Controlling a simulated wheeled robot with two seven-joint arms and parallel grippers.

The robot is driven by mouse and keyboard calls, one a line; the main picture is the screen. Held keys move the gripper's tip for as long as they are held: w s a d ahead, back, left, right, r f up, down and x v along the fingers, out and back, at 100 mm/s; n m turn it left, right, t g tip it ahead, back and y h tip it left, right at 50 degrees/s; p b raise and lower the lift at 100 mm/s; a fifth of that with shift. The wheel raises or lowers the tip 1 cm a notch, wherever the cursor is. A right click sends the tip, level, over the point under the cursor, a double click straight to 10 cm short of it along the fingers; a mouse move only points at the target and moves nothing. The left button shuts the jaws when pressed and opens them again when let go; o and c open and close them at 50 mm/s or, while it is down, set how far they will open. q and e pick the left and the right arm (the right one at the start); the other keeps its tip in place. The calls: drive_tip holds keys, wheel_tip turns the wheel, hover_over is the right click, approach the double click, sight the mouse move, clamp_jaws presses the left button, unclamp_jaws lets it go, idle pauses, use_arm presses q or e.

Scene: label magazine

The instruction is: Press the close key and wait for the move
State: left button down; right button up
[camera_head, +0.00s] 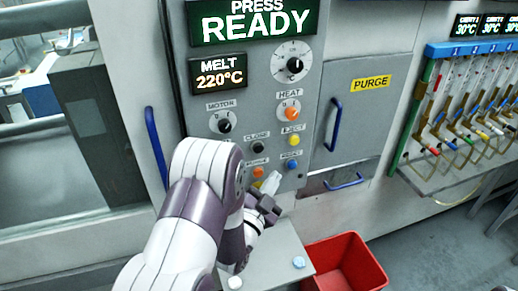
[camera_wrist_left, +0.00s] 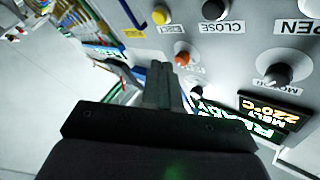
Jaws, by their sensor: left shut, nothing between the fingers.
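The close key is a round black button (camera_head: 258,147) under a CLOSE label on the grey control panel (camera_head: 310,70). It also shows at the top of the left wrist view (camera_wrist_left: 215,10). My left gripper (camera_head: 271,183) is shut and empty, below and slightly right of the close key in the head view, beside the lower buttons. In the left wrist view its closed fingers (camera_wrist_left: 160,75) point toward the panel, and the close key is up and to the right of them. I cannot tell whether the fingers touch anything. The display (camera_head: 258,20) reads PRESS READY. My right gripper is not in view.
Nearby are the yellow EJECT button (camera_head: 293,141), a blue button (camera_head: 292,165), an orange button (camera_head: 258,172) and the MOTOR knob (camera_head: 222,122). Blue handles (camera_head: 335,124) stick out. A red bin (camera_head: 345,262) stands below right; a hose rack (camera_head: 460,110) is farther right.

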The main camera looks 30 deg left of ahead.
sight(258, 149)
use_arm(q)
drive_tip(key=w+a+b, duration=0.1)
drive_tip(key=w+a, duration=0.4)
drive_tip(key=a, duration=0.1)
drive_tip(key=shift+w+a, duration=0.2)
drive_tip(key=shift+w, duration=0.05)
drive_tip(key=shift+a, duration=0.1)
idle(1.9)
drive_tip(key=shift+w+a+b, duration=0.2)
drive_tip(key=shift+w+b, duration=0.05)
drive_tip(key=shift+b, duration=0.1)
